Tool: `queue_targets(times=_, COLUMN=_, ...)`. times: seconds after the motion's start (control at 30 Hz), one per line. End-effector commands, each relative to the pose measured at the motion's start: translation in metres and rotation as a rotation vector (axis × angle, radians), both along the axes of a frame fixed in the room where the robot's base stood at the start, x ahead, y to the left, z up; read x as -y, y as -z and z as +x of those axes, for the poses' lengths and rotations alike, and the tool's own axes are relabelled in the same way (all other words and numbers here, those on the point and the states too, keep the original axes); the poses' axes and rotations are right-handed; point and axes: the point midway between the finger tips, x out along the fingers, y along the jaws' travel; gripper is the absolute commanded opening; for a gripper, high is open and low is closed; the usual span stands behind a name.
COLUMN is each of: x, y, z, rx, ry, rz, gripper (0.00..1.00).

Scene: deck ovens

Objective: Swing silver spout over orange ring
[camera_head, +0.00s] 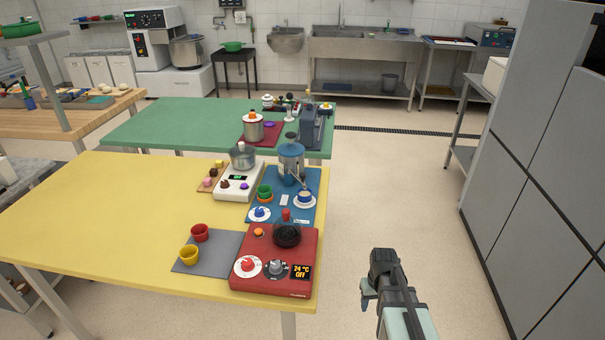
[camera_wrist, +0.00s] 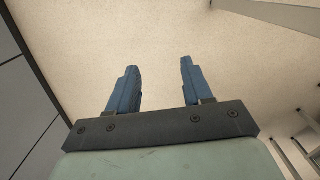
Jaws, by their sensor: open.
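A dispenser (camera_head: 291,158) with a blue top and a steel body stands on a blue mat (camera_head: 281,212) on the yellow table. A thin silver spout (camera_head: 298,180) seems to slant from its front toward a blue-and-white cup on a saucer (camera_head: 305,200); it is small and its exact direction is hard to tell. An orange ring (camera_head: 264,200) shows around the base of green cups (camera_head: 265,189), left of the dispenser. My gripper (camera_wrist: 159,66) is open and empty above bare floor. In the head view it is right of the yellow table, apart from everything.
A red hotplate unit (camera_head: 250,252) with knobs and a black bowl stands at the table's near right corner. A white scale (camera_head: 239,185) with a pot is left of the dispenser. Grey cabinets (camera_head: 540,190) stand right; the floor between is clear.

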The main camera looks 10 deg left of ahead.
Motion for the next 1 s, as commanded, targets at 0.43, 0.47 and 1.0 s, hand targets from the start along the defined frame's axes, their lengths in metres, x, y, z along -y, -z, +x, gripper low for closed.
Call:
queue_targets(times=0.43, x=-0.075, y=-0.127, z=0.142, rx=0.051, ry=-0.405, rz=0.011, gripper=0.5)
queue_targets(times=0.47, x=-0.081, y=-0.137, z=0.15, rx=0.052, ry=-0.437, rz=0.012, gripper=0.5)
queue_targets(times=1.0, x=-0.216, y=-0.361, z=0.256, rx=0.045, ry=-1.038, rz=0.025, gripper=0.5)
